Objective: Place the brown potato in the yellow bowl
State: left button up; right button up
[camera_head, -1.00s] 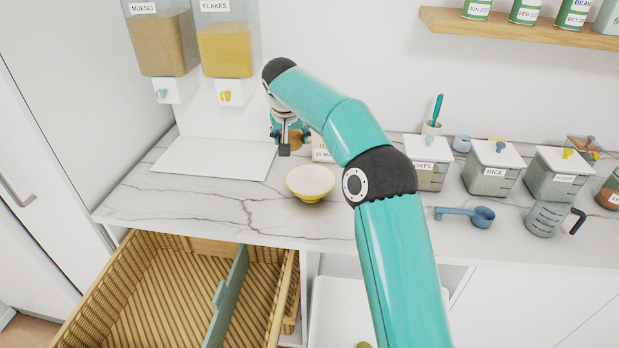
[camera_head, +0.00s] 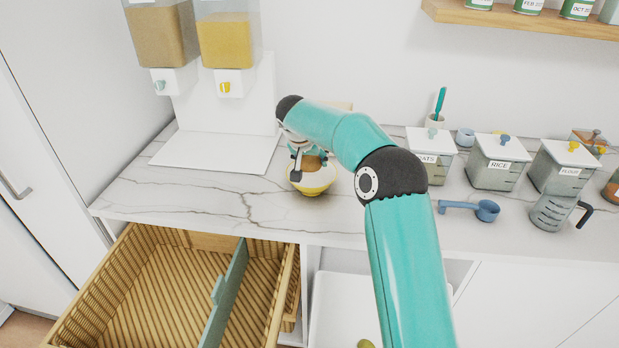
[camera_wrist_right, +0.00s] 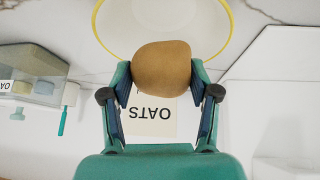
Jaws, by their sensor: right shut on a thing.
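The brown potato (camera_wrist_right: 162,68) is held between the two fingers of my right gripper (camera_wrist_right: 162,80), which is shut on it. In the head view the potato (camera_head: 312,163) shows at the bowl, partly behind my right gripper (camera_head: 298,172). The yellow bowl (camera_head: 314,190) stands upright on the marble counter. The potato overlaps the bowl's opening in the head view; I cannot tell if it touches the bowl. In the right wrist view the bowl's yellow rim (camera_wrist_right: 229,35) curves around beyond the potato. My left gripper is not in view.
Cereal dispensers (camera_head: 228,45) stand on a white base at the back left. Lidded containers (camera_head: 495,165), a blue scoop (camera_head: 485,210) and a measuring jug (camera_head: 552,211) are at the right. An open wicker drawer (camera_head: 160,285) is below the counter. An OATS card (camera_wrist_right: 152,118) lies near the bowl.

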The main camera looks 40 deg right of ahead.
jog(key=shift+f, duration=2.7)
jog(key=o, duration=1)
jog(key=p+v, duration=0.1)
jog(key=v, duration=1.1)
